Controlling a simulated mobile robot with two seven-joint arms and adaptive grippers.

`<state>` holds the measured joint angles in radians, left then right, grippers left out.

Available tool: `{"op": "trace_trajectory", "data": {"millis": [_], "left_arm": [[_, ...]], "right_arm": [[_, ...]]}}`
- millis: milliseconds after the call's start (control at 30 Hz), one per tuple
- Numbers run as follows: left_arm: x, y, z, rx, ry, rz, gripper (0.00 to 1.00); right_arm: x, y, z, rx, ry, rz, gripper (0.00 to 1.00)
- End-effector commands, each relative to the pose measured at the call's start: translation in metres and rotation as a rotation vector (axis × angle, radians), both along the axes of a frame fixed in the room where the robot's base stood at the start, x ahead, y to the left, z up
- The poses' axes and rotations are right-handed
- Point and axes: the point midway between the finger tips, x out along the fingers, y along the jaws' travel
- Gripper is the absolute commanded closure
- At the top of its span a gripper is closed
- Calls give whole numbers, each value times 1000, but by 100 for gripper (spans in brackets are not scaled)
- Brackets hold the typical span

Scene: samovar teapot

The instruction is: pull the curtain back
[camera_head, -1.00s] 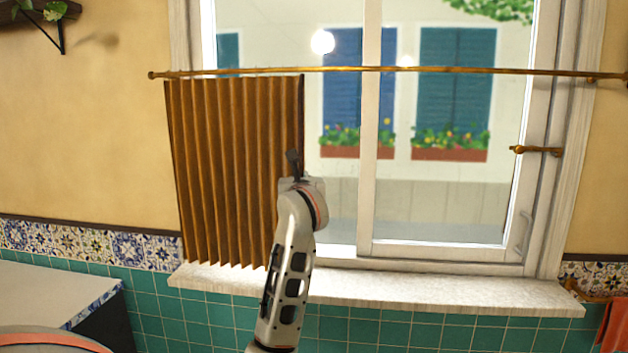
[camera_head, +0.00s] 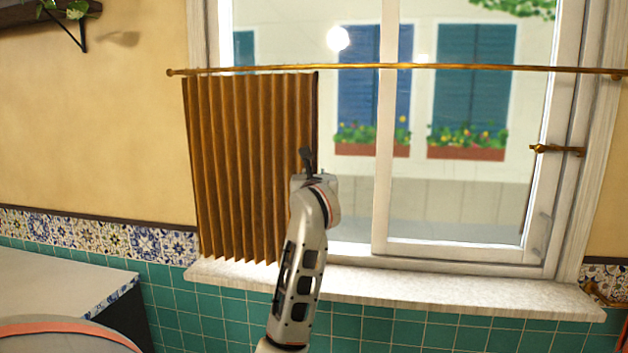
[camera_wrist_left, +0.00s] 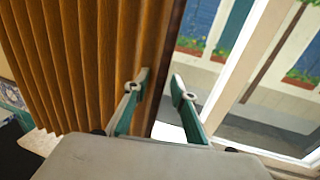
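The brown pleated curtain (camera_head: 245,165) hangs from the brass rod (camera_head: 450,67) and is bunched over the left part of the window. My left gripper (camera_head: 307,160) is at the curtain's right edge, about halfway down. In the left wrist view the curtain (camera_wrist_left: 90,60) fills the left side. The two fingers of my left gripper (camera_wrist_left: 160,88) stand apart, with the curtain's edge lying between them in the picture. I cannot tell whether they touch the cloth. My right gripper is not in view.
The white window frame (camera_head: 384,150) and glass are uncovered to the right of the curtain. A brass hook (camera_head: 556,150) is on the right side of the frame. A pale stone sill (camera_head: 450,297) runs below. A counter (camera_head: 60,280) is at lower left.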

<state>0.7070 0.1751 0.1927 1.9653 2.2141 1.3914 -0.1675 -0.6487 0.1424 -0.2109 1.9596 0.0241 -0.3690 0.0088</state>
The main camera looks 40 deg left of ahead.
Motion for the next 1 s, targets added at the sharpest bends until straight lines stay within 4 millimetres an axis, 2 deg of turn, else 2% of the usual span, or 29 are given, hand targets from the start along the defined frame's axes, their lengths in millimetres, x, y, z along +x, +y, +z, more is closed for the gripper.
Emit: {"op": "trace_trajectory", "data": {"millis": [167,400,600,767,1000], "left_arm": [[-19,-18,0,1,-2,-2,75],[-55,-52,0,-1,-4,-3,75],[-77,-71,0,1,-2,-1,75],[-84,-78,0,1,-1,0,75],[-86,-79,0,1,-1,0,75]], "right_arm": [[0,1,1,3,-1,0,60],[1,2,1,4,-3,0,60],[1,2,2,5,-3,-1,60],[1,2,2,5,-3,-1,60],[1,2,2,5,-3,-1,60]]}}
